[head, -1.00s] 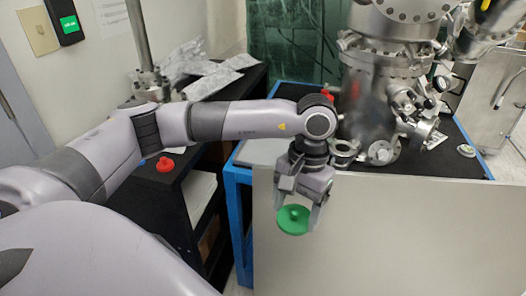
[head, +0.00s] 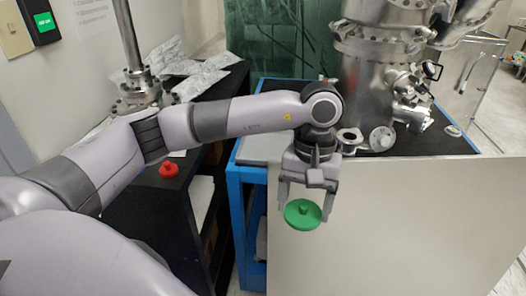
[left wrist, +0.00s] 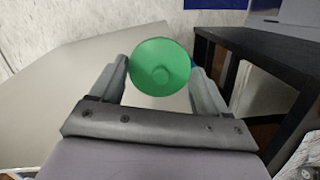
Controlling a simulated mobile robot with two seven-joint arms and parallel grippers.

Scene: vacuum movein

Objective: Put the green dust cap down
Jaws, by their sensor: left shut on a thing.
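My left gripper (head: 305,208) is shut on the green dust cap (head: 303,214), a round disc with a small knob on top. It holds the cap in the air in front of the large pale panel. In the left wrist view the cap (left wrist: 160,67) sits between the two fingers of my left gripper (left wrist: 162,80), its round face toward the camera. My right gripper is not in view.
A black bench (head: 140,205) at the left bears a red cap (head: 169,169) and foil-wrapped items (head: 200,85). A blue-framed table (head: 246,174) bears a steel vacuum chamber (head: 375,75) and loose flanges (head: 381,139). The pale panel (head: 400,215) covers its front.

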